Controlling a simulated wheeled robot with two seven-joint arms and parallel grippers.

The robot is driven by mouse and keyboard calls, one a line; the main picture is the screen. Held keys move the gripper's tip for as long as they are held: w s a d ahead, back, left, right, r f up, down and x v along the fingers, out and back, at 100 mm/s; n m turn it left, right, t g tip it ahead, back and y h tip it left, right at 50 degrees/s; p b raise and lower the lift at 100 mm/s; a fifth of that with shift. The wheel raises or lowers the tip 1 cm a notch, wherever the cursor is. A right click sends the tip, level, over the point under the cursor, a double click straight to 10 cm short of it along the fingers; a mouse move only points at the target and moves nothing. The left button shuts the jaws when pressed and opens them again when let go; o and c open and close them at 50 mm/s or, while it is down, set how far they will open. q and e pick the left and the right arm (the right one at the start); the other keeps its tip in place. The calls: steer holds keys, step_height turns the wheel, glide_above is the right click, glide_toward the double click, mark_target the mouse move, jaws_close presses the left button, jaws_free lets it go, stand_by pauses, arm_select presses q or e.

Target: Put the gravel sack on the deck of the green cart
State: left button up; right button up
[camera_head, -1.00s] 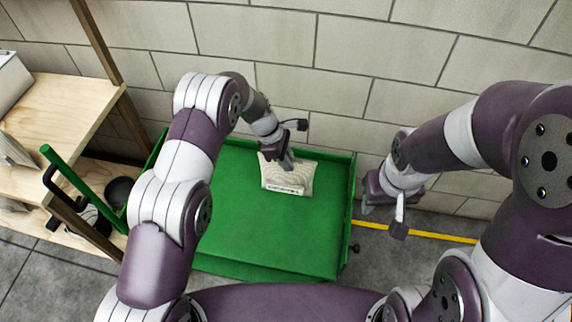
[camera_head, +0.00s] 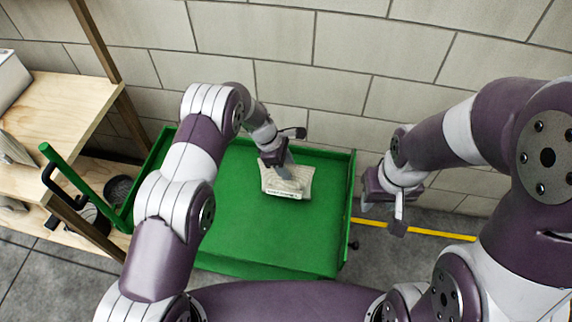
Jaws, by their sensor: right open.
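The gravel sack (camera_head: 292,183), pale with a printed label along its near edge, is over the far middle part of the green cart's deck (camera_head: 262,226). My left gripper (camera_head: 281,172) is at the sack's top and appears shut on it. The fingertips are partly hidden against the sack. I cannot tell whether the sack rests on the deck or hangs just above it. My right gripper (camera_head: 378,195) is open and empty, to the right of the cart and outside its rim.
A brick wall (camera_head: 310,50) stands behind the cart. A wooden shelf (camera_head: 60,115) is at the left, beside the cart's green handle (camera_head: 80,185). A yellow line (camera_head: 440,234) runs along the floor at the right. The deck's near part is clear.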

arm_select(q)
steer(key=shift+r, duration=0.25)
steer(key=s+v, duration=0.1)
steer(key=v, duration=1.1)
steer(key=s+a+r+m+y, duration=0.1)
steer(key=s+a+r+m, duration=0.2)
steer(key=s, duration=0.4)
steer(key=s+a+r+m+t+y, duration=0.1)
steer(key=s+a+r+m+y, duration=0.1)
steer(key=s+a+r+m, duration=0.2)
steer(key=s+a+r+m+t+y, duration=0.1)
steer(key=s+a+r+m, duration=0.2)
steer(key=s+a+m, duration=0.3)
steer(key=s+m, duration=0.3)
steer(key=s, duration=0.2)
steer(key=shift+s+a+r+y, duration=0.3)
steer(key=shift+s, duration=0.05)
